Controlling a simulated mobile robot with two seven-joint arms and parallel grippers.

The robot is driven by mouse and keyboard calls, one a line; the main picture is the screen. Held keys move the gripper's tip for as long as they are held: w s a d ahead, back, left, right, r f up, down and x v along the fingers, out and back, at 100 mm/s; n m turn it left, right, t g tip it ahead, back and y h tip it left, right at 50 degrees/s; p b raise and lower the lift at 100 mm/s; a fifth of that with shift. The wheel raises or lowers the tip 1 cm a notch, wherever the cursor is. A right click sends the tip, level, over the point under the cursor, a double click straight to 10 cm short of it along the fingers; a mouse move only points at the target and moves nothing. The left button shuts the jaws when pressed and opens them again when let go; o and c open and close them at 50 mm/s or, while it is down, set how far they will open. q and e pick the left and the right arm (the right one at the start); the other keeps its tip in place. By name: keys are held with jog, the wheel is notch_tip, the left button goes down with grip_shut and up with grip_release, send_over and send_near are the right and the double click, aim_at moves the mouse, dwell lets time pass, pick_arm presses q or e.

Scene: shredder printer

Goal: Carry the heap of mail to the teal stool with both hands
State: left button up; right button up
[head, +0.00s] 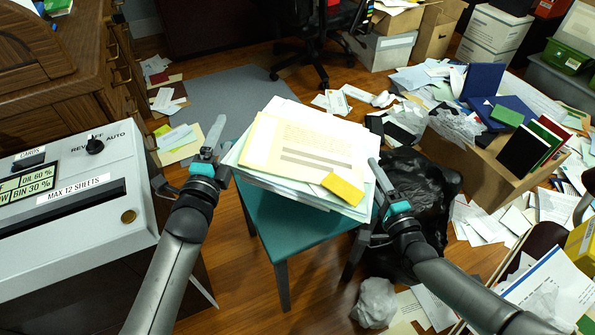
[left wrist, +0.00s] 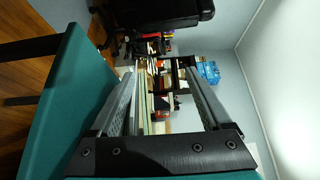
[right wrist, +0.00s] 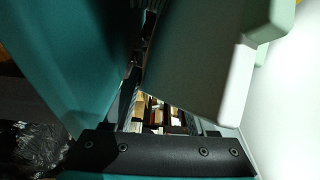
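The heap of mail (head: 290,155) is a stack of cream and pale sheets and envelopes with a yellow packet on top. It sits over the teal stool (head: 284,229), overhanging its edges. My left gripper (head: 216,130) is at the heap's left side, with a small gap. In the left wrist view its fingers (left wrist: 160,75) are spread with nothing between them. My right gripper (head: 380,172) is close against the heap's right side; contact is unclear. In the right wrist view its fingers look apart, partly hidden by a pale-edged slab, likely mail, beside a teal surface.
A shredder (head: 65,205) stands at the left by a wooden desk (head: 75,75). A black bag (head: 412,200) lies right of the stool. Papers and an overflowing cardboard box (head: 478,165) fill the right. An office chair (head: 310,45) is behind. Some wooden floor in front is clear.

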jog(key=shift+r, duration=0.1)
jog(key=shift+s+d, duration=0.1)
jog(key=shift+s, duration=0.15)
pick_arm(q)
jog(key=shift+r, duration=0.3)
pick_arm(e)
jog(key=v, duration=0.7)
jog(key=shift+s+f, duration=0.2)
jog(key=shift+s, duration=0.05)
jog(key=o, duration=0.7)
jog(key=shift+o, duration=0.2)
pick_arm(q)
jog(key=shift+r, duration=0.1)
pick_arm(e)
jog(key=shift+s, duration=0.1)
